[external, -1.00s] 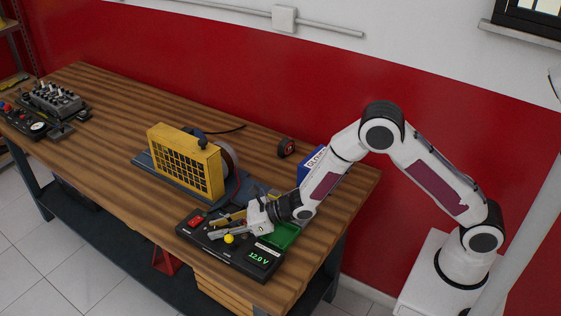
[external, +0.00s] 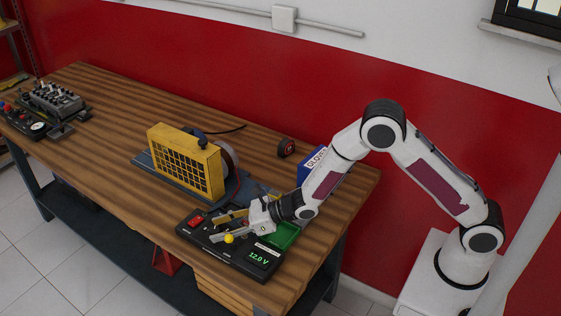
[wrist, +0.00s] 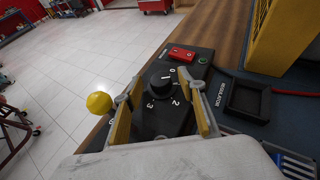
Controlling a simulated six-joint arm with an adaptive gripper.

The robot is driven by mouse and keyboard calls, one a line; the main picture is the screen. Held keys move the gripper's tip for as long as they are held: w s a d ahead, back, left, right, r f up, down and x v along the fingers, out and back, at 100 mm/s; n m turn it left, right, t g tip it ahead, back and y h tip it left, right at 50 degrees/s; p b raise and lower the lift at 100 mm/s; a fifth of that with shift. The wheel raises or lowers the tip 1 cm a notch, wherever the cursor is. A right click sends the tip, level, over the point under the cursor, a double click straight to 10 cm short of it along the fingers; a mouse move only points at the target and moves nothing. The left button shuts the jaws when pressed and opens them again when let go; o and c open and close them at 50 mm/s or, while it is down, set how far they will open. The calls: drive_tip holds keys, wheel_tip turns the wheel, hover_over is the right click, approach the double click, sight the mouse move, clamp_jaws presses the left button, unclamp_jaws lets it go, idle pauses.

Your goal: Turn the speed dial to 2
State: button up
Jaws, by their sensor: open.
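The speed dial (wrist: 160,84) is a black round knob on a dark control panel (wrist: 160,121), with white numbers 0, 2 and 3 legible around it. A white mark shows at its upper right side; I cannot tell exactly which number it points at. My gripper (wrist: 159,79) is open, with one yellow-padded finger on each side of the dial; I cannot tell whether either touches it. In the external view my gripper (external: 215,228) is low over the panel (external: 222,251) and hides the dial. The panel's display (external: 259,258) reads 12.0 V.
A yellow knob (wrist: 99,103) stands left of the fingers. A red switch (wrist: 181,53) and green button (wrist: 203,61) lie beyond the dial. A yellow-grilled machine (external: 186,163) stands behind the panel. A green tray (external: 284,235) sits close to my wrist.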

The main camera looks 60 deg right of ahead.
drive_tip(key=v, duration=1.1)
drive_tip(key=shift+s, duration=0.15)
drive_tip(key=shift+d+r, duration=0.1)
drive_tip(key=shift+r, duration=0.05)
